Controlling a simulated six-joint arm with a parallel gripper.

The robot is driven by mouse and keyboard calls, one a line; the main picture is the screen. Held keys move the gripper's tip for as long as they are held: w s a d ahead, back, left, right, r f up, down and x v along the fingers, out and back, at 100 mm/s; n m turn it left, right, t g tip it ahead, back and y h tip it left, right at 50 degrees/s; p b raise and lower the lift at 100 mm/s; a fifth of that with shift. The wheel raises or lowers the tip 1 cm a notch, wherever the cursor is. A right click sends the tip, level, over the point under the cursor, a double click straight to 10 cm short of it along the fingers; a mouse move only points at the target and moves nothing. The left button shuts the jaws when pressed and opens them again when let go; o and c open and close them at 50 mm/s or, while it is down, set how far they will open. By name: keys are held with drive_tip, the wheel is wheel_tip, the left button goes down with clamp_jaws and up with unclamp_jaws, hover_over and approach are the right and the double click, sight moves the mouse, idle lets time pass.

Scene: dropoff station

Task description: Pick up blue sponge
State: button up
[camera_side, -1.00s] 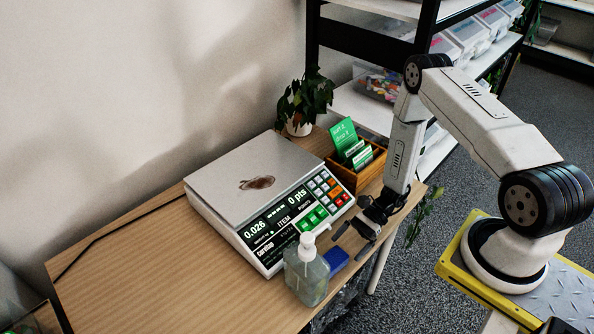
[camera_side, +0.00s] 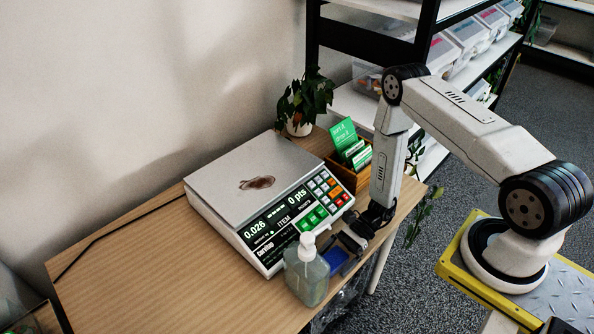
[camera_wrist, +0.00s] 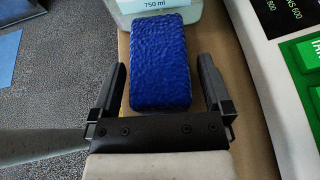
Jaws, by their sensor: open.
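The blue sponge (camera_side: 336,259) lies on the wooden table just right of the soap bottle, partly hidden by my gripper in the side view. In the wrist view the blue sponge (camera_wrist: 161,65) is a textured block lying lengthwise between my fingers. My gripper (camera_wrist: 163,75) is open, with one finger on each side of the sponge's near part and a gap on both sides. In the side view my gripper (camera_side: 346,252) is low over the table at the sponge. I cannot tell its exact height above the tabletop.
A clear soap bottle (camera_side: 306,277) with a white pump stands close beside the sponge. A scale (camera_side: 262,205) with a lit display and keypad sits behind it. A wooden card box (camera_side: 350,176) and a potted plant (camera_side: 305,100) stand farther back. The table's left front (camera_side: 150,285) is clear.

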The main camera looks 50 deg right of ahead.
drive_tip(key=c, duration=1.2)
drive_tip(key=shift+o, duration=0.2)
drive_tip(key=shift+r, duration=0.1)
drive_tip(key=shift+r, duration=1.05)
drive_tip(key=s+d+r, duration=0.1)
drive_tip(key=s+r, duration=0.9)
drive_tip(key=s, duration=0.3)
drive_tip(key=shift+s+d+r, duration=0.25)
drive_tip(key=shift+s+r, duration=0.1)
drive_tip(key=shift+s, duration=0.05)
